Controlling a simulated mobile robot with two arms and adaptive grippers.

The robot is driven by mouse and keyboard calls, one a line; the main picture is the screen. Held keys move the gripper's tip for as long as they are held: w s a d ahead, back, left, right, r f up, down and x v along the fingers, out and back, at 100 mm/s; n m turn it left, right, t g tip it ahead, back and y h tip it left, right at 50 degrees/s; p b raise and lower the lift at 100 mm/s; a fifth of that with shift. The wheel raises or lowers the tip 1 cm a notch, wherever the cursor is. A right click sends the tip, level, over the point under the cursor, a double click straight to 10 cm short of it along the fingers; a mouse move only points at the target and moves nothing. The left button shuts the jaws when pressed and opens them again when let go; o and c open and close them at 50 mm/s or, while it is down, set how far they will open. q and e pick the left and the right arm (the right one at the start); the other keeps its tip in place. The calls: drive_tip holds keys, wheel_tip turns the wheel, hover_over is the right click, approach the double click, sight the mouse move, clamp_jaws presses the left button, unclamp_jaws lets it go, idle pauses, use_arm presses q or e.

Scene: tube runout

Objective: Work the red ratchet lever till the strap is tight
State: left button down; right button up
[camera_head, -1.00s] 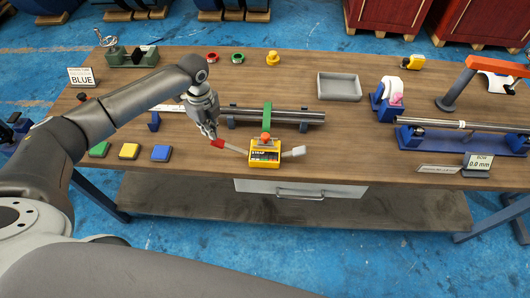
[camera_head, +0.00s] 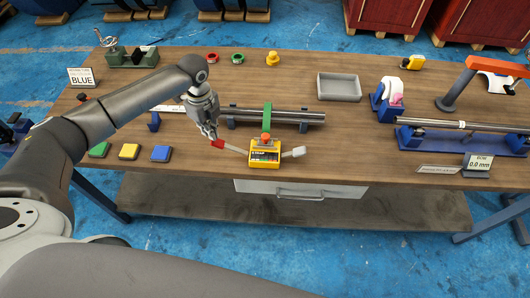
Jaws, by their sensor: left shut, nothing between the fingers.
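The yellow strap ratchet unit (camera_head: 264,158) sits at the front middle of the wooden bench, with a small display on its face. Its lever ends in a red tip (camera_head: 217,144) and points out to the left. A green strap (camera_head: 267,118) runs from the unit back over a grey tube (camera_head: 290,116). A grey end piece (camera_head: 294,152) sticks out to the right. My left gripper (camera_head: 214,137) is shut, with its fingertips right at the red tip; I cannot tell whether they touch it. My right gripper is not in view.
Green, yellow and blue blocks (camera_head: 161,153) lie left of the lever. A grey tray (camera_head: 339,87) stands behind to the right. A blue fixture (camera_head: 462,135) with a rod fills the right side.

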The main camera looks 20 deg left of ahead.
sight(212, 142)
use_arm(q)
drive_tip(key=shift+f+b, duration=1.3)
drive_tip(key=shift+f, duration=1.65)
wheel_tip(212, 142, up, 8)
drive_tip(key=p, duration=0.8)
drive_tip(key=shift+f, duration=0.2)
